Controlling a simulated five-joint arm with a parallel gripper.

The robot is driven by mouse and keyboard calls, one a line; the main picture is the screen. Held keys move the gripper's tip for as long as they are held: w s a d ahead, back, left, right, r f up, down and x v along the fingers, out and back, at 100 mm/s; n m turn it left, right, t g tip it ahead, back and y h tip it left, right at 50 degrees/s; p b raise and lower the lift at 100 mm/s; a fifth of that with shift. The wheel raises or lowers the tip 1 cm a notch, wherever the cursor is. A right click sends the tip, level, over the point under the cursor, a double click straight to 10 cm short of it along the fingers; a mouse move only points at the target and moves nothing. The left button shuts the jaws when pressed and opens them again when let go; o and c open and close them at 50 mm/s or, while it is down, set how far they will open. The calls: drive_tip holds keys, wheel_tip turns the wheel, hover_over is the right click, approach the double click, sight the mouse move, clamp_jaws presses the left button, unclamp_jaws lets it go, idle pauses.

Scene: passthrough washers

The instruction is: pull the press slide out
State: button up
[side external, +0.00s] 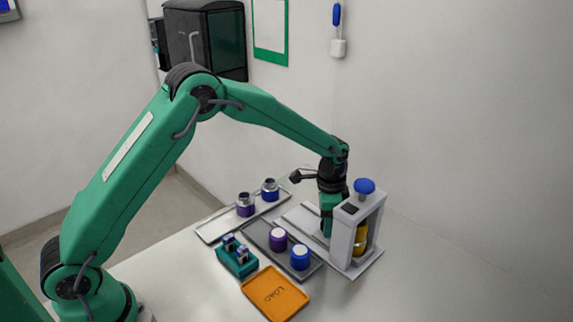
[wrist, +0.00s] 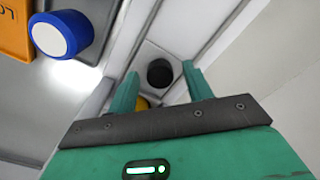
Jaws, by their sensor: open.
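The press (side external: 374,232) is a grey upright frame with a blue knob (side external: 365,186) on top and a yellow cylinder (side external: 361,238) inside. A pale slide track (side external: 298,217) runs from its base toward the back left. My gripper (side external: 327,226) points down over this track, close to the left side of the press frame. In the wrist view, my open gripper (wrist: 161,71) has one finger on each side of a round black knob (wrist: 160,74). I cannot tell whether either finger touches it. A bit of yellow (wrist: 142,103) shows below the knob, partly hidden by my gripper.
A grey tray (side external: 261,237) holds a purple and a blue jar (side external: 299,258), near the track. A pale tray (side external: 216,228) with two jars lies behind. A teal block (side external: 237,261) and an orange LOAD tray (side external: 275,292) are in front. The table right of the press is clear.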

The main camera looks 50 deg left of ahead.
drive_tip(key=shift+c, duration=0.2)
clamp_jaws()
drive_tip(key=a, duration=1.1)
drive_tip(key=shift+a, duration=0.3)
drive_tip(key=shift+o, duration=0.2)
unclamp_jaws()
drive_tip(key=shift+r, duration=0.1)
wheel_tip(320, 180, up, 8)
